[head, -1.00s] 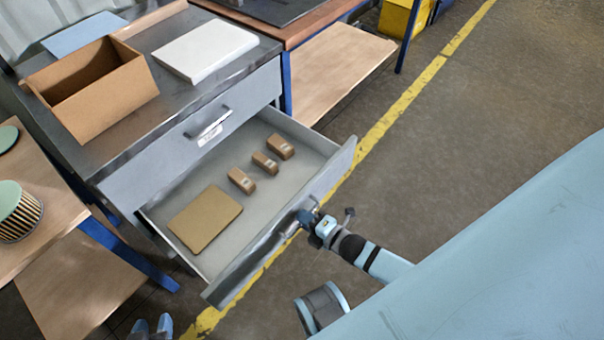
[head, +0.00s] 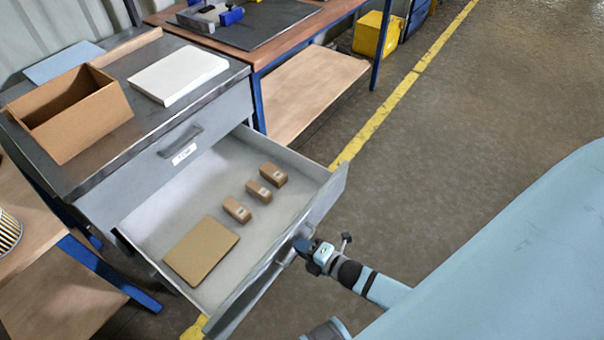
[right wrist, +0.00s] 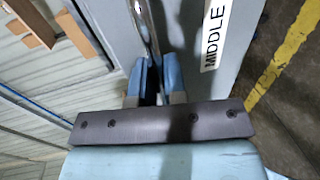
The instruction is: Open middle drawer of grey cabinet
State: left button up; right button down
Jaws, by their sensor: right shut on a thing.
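The grey cabinet (head: 94,200) stands at the left in the head view, with its top drawer (head: 190,140) closed. The middle drawer (head: 250,296) is pulled well out below it. Inside lie several small brown boxes and a flat tan panel (head: 201,250). My right gripper (head: 298,248) is at the drawer's outer front. In the right wrist view its blue fingers (right wrist: 153,80) are shut on the metal handle bar (right wrist: 148,35), beside a label (right wrist: 215,32) reading MIDDLE. My left gripper is not seen.
On the cabinet top are an open cardboard box (head: 66,118) and a white slab (head: 178,75). A wooden-shelved bench (head: 315,85) stands behind to the right. Another wooden table (head: 30,215) is close at left. The floor at right is clear.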

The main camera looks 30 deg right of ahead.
jog(key=c, duration=1.2)
grip_release()
jog(key=v, duration=1.4)
jog(key=shift+p, duration=0.45)
jog(key=shift+w, duration=0.1)
